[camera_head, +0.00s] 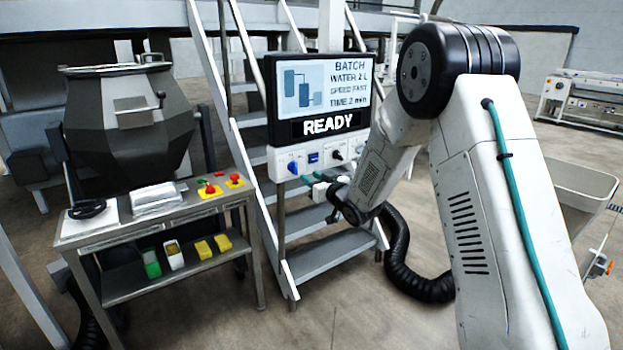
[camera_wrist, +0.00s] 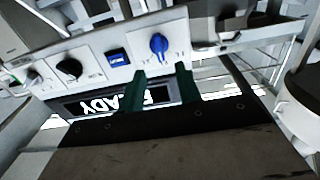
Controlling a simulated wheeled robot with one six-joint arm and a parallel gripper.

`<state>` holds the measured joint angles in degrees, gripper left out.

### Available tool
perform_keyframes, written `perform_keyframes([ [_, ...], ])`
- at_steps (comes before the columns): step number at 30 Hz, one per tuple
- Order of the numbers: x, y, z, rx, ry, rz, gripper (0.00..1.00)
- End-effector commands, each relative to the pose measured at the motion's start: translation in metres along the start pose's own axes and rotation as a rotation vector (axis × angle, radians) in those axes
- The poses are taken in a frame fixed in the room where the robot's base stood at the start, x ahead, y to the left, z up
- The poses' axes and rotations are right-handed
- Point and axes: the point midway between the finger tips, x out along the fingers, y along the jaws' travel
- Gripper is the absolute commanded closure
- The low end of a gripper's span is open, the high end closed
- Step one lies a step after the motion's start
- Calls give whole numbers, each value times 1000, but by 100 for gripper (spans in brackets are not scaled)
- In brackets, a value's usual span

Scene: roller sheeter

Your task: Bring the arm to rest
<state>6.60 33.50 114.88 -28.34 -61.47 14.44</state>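My arm reaches in from the right in the head view and bends down toward the control panel (camera_head: 318,153). My gripper (camera_head: 294,180), with teal fingers, is at the panel's lower edge, just below a blue knob (camera_head: 292,166). In the wrist view my gripper (camera_wrist: 163,84) is open, with a gap and nothing between its fingers. There the panel appears upside down, and the blue knob (camera_wrist: 158,44) lies just beyond the fingertips, apart from them in the picture. The screen (camera_head: 330,123) reads READY, with water 2 L, speed fast and time 2 min.
Metal stairs (camera_head: 320,262) stand right behind the panel. A steel cart (camera_head: 120,290) with buttons and small containers is at left, by a dark mixing bowl (camera_head: 125,125). A white bin (camera_head: 575,185) stands at right. Open floor lies in front.

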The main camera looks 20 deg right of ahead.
Motion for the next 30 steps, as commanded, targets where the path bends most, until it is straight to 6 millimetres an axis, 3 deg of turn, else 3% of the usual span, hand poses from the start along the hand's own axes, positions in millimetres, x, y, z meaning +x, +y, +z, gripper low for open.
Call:
perform_keyframes([
  [14,0,0,1,-4,-4,1,66],
  [17,0,4,12,-13,-60,18,66],
  [20,-9,12,47,-16,-214,68,66],
  [22,-27,19,78,-12,-372,119,66],
  [24,-52,24,92,-10,-528,173,66],
  [27,-96,23,94,0,-736,239,66],
  [30,-148,15,82,20,-929,292,66],
])
